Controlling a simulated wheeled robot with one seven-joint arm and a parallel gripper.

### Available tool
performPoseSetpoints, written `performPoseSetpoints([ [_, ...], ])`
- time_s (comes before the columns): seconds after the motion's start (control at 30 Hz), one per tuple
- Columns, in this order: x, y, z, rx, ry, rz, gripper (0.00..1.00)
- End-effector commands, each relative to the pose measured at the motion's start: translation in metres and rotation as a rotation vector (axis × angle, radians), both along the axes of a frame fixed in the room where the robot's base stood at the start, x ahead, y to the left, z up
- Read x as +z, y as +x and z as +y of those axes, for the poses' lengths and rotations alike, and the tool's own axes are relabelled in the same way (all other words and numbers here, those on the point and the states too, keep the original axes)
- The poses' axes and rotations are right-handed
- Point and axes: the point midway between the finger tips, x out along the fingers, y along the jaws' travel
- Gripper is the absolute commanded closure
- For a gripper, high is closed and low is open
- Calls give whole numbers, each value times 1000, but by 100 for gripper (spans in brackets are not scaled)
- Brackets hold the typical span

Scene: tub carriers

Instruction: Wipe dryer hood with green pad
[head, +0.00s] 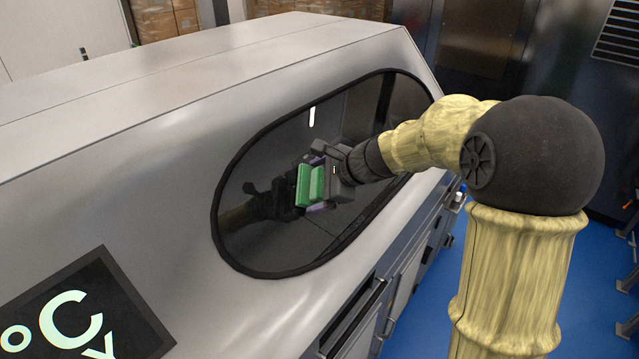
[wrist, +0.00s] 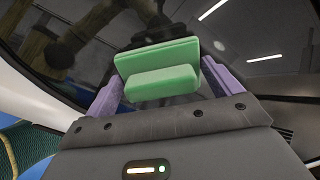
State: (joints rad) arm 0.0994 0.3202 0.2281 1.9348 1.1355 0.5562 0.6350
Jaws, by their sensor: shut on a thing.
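The dryer hood (head: 160,155) is a large grey sloped metal casing with a dark oval glass window (head: 265,175) in its side. My gripper (head: 318,183) is in front of the window and is shut on the green pad (head: 306,187). In the wrist view, the green pad (wrist: 160,70) sits between the two purple fingers of my gripper (wrist: 158,88), with its wide face turned to the dark glass. The glass mirrors my arm and the pad. I cannot tell whether the pad touches the glass.
A black display panel (head: 85,315) with pale symbols is on the casing at lower left. Grey drawers or doors (head: 400,300) line the lower side. Brown boxes (head: 165,18) stand behind.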

Motion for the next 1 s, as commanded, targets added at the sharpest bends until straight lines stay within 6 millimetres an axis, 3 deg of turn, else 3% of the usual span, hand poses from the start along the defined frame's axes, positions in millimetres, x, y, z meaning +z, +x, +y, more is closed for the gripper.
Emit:
performPoseSetpoints([
  [0.4,-3,-22,21,3,1,-1,28],
  [0.73,-2,-23,22,5,2,2,28],
  [1.0,13,-18,30,7,2,2,28],
])
